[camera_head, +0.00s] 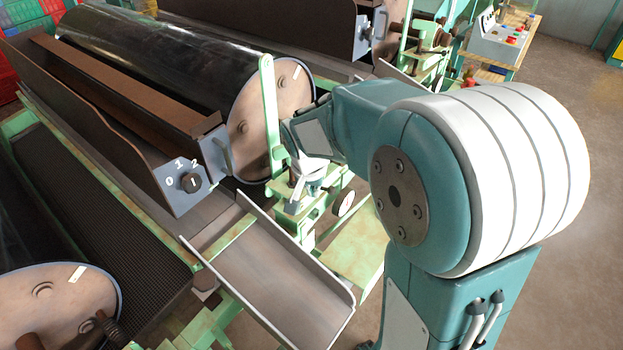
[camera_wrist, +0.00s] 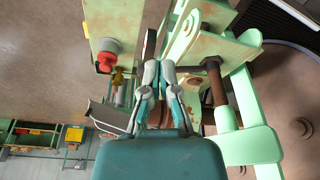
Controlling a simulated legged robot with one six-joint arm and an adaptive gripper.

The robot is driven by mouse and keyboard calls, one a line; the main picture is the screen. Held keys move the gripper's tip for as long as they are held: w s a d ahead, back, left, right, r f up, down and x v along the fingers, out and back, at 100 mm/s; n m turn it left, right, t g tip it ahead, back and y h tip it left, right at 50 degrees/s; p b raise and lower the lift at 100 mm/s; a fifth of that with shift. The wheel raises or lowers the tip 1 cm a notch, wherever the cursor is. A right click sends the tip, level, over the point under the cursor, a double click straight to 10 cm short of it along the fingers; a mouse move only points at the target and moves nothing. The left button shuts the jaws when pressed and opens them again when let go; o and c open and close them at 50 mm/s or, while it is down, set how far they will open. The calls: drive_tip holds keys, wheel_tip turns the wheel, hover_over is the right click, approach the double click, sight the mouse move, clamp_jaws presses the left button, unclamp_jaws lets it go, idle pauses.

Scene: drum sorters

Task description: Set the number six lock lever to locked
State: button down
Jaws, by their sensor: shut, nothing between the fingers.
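My gripper (camera_wrist: 160,68) is shut and empty in the wrist view, its two pale fingertips together beside a pale green machine frame (camera_wrist: 188,50). A thin dark upright bar (camera_wrist: 150,45) stands just beyond the fingertips; I cannot tell whether they touch it. In the head view my gripper (camera_head: 303,192) points down beside the drum's end disc (camera_head: 290,92). A tall pale green lever (camera_head: 269,120) stands in front of that disc, left of my gripper. No number six is readable, so I cannot tell which part is the number six lock lever.
A grey panel with a black rotary knob (camera_head: 190,182) marked 0, 1, 2 is left of the disc. A metal chute (camera_head: 280,285) lies below. A red knob (camera_wrist: 108,47) sits on a green plate in the wrist view. Open floor (camera_head: 575,110) lies at right.

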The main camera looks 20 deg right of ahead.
drive_tip(key=w+d+f, duration=0.1)
drive_tip(key=f, duration=0.1)
drive_tip(key=w+d+f, duration=0.1)
drive_tip(key=w+f, duration=0.1)
drive_tip(key=shift+w+d, duration=0.25)
drive_tip(key=shift+d, duration=0.1)
drive_tip(key=shift+w+d, duration=0.7)
drive_tip(key=shift+d, duration=0.05)
drive_tip(key=shift+r, duration=0.1)
